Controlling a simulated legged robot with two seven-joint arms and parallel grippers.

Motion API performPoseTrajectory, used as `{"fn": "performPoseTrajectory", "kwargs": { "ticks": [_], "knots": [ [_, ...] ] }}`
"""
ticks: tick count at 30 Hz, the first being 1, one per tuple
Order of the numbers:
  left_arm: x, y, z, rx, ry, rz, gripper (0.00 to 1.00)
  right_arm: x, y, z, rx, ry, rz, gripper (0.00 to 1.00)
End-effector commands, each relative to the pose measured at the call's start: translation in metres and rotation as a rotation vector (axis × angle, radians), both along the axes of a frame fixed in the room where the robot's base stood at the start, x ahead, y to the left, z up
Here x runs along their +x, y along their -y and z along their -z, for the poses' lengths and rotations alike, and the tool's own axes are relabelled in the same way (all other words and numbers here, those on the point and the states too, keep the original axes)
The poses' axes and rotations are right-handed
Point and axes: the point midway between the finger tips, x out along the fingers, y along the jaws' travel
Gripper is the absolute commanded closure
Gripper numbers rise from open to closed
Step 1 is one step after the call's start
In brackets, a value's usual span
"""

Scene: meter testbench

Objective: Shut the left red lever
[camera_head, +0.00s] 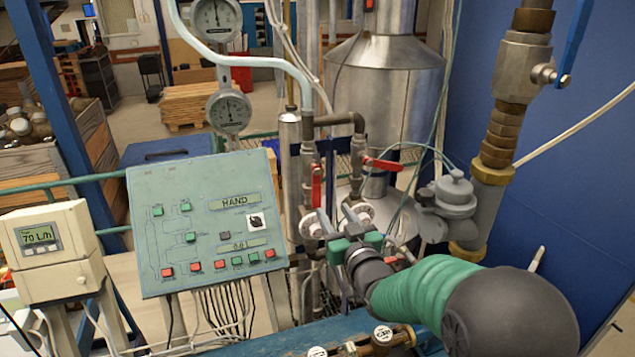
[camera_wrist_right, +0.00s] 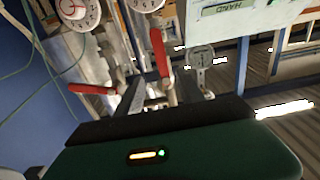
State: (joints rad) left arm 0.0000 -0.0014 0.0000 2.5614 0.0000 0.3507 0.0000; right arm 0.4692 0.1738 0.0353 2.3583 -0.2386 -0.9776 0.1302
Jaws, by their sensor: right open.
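The left red lever (camera_head: 316,186) hangs upright along a vertical pipe in the head view. In the right wrist view, which is turned over, the left red lever (camera_wrist_right: 158,52) stands upright near the middle. The right red lever (camera_head: 382,164) lies nearly level on the neighbouring pipe; it also shows in the right wrist view (camera_wrist_right: 92,89). My right gripper (camera_head: 337,217) is open and empty, below and in front of the two levers. In the wrist view its fingers (camera_wrist_right: 162,88) point towards the left lever, with no clear contact. My left gripper is out of view.
A green control panel (camera_head: 207,223) stands left of the pipes, with a flow meter (camera_head: 45,240) beyond it. Two round gauges (camera_head: 229,111) hang above the panel. A steel tank (camera_head: 382,95) stands behind. A thick valve pipe (camera_head: 500,130) and blue wall (camera_head: 575,170) bound the right.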

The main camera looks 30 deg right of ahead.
Motion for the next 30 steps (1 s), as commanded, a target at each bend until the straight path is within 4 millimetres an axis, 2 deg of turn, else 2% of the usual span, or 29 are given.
{"fn": "performPoseTrajectory", "kwargs": {
  "ticks": [1, 6, 9, 12, 16, 24, 30],
  "knots": [
    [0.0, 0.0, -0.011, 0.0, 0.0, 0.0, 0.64, 0.016, 0.003, -0.004, 0.002, -0.005, -0.002, 0.55],
    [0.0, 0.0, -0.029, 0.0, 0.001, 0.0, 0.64, 0.059, 0.012, -0.004, 0.002, -0.006, -0.002, 0.55],
    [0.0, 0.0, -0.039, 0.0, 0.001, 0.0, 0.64, 0.081, 0.018, -0.003, 0.001, -0.006, -0.002, 0.55],
    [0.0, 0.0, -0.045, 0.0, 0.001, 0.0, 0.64, 0.094, 0.022, -0.004, 0.001, -0.003, -0.001, 0.55],
    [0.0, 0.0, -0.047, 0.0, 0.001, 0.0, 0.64, 0.104, 0.024, -0.003, 0.0, -0.001, -0.001, 0.55],
    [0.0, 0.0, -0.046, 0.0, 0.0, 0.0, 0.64, 0.109, 0.025, 0.0, 0.001, -0.004, -0.001, 0.57],
    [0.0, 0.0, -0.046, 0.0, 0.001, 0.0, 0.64, 0.109, 0.025, 0.0, 0.001, -0.004, -0.001, 0.83]
  ]
}}
